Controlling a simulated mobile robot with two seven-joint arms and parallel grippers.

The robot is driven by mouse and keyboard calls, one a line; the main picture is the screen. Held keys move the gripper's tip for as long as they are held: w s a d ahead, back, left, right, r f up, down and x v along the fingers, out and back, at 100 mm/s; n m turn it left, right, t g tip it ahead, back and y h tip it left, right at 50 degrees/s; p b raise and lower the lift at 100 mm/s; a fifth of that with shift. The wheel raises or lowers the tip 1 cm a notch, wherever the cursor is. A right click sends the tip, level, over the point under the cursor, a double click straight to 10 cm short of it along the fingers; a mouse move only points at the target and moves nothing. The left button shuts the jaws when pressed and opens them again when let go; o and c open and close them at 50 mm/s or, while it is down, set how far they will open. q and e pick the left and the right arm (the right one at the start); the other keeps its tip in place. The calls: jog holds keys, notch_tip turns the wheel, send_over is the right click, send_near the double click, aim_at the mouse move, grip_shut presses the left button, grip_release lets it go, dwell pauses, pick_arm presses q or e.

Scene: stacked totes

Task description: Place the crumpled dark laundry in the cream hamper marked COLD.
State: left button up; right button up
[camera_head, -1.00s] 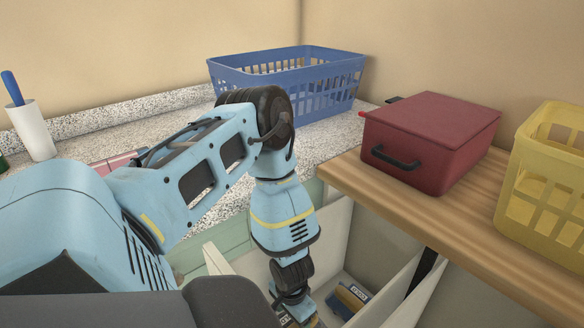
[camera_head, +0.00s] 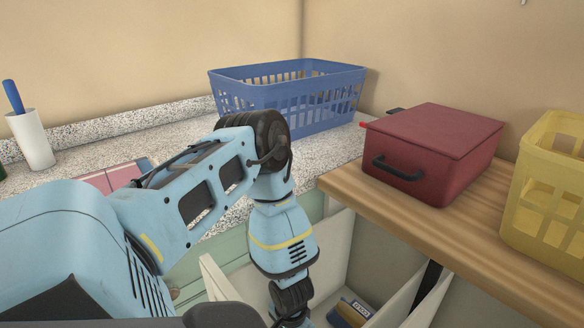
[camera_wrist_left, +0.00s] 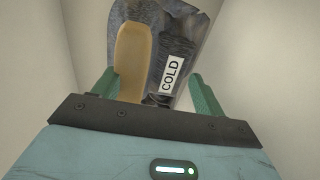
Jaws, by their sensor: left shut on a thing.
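A crumpled dark grey-blue bundle (camera_wrist_left: 195,30) lies between the green fingers of my left gripper (camera_wrist_left: 153,85) in the left wrist view. A tan oblong patch and a black strip with a white COLD label (camera_wrist_left: 172,75) show on or against it; I cannot tell which. The gripper is shut on the bundle. In the head view my left arm reaches down into a cream-walled hamper (camera_head: 338,250), and its fingers are below the picture edge. Pale walls surround the bundle in the wrist view. No COLD mark is legible on a hamper wall. My right gripper is out of view.
A small blue and tan item with a white label (camera_head: 352,309) lies low between the cream walls. A red lidded box (camera_head: 435,150) and yellow basket (camera_head: 545,200) stand on the wooden shelf (camera_head: 385,205). A blue basket (camera_head: 290,98) stands on the speckled counter (camera_head: 110,140).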

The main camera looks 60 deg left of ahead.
pick_arm(q)
jog(key=o, duration=1.4)
jog(key=shift+o, duration=0.2)
jog(key=shift+r, duration=0.1)
jog(key=shift+r+p, duration=0.55)
jog(key=shift+p, duration=0.3)
notch_tip(320, 180, up, 12)
jog(key=p, duration=0.2)
jog(key=shift+f, duration=0.1)
